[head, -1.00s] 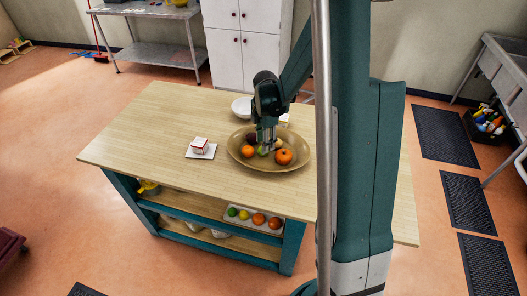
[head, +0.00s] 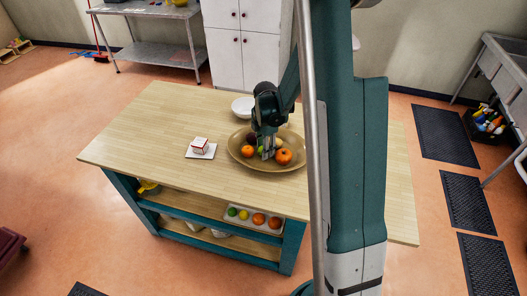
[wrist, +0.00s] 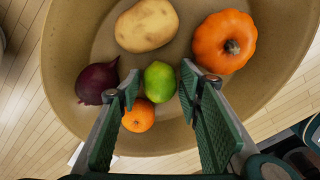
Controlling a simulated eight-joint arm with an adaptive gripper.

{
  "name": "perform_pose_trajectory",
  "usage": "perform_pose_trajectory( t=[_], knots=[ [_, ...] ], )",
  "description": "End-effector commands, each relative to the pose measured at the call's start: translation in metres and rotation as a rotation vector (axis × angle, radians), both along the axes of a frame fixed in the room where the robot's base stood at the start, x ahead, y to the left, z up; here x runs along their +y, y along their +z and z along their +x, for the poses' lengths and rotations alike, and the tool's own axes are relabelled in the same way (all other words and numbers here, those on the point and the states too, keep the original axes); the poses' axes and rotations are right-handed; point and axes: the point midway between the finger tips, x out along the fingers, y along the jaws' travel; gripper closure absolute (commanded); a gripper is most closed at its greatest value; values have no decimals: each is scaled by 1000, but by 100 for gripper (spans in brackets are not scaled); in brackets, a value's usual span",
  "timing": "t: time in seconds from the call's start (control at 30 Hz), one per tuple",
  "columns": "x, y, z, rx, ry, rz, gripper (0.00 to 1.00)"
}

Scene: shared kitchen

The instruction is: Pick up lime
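The lime (wrist: 159,82) is green and lies in a wide tan bowl (wrist: 70,52) on the wooden island. In the wrist view it sits just beyond and between the fingertips of my gripper (wrist: 160,80), which is open with its fingers spread to either side. I cannot tell whether a finger touches it. In the head view my gripper (head: 267,155) reaches down into the bowl, and the lime (head: 260,149) is partly hidden behind it.
Around the lime lie a potato (wrist: 147,25), a small pumpkin (wrist: 224,42), a red onion (wrist: 97,82) and an orange (wrist: 139,116). A white bowl (head: 243,106) and a small box on a plate (head: 200,147) stand nearby. The island's left top is clear.

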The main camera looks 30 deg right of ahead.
Motion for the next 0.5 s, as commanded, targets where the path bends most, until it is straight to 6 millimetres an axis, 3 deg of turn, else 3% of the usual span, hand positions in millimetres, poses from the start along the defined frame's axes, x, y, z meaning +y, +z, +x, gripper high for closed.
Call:
perform_pose_trajectory(
  t=[0.17,0.3,0.5],
  knots=[
    [0,0,0,0,0,0,66],
    [0,0,0,0,0,0,84],
    [0,0,0,0,0,0,84]
  ],
)
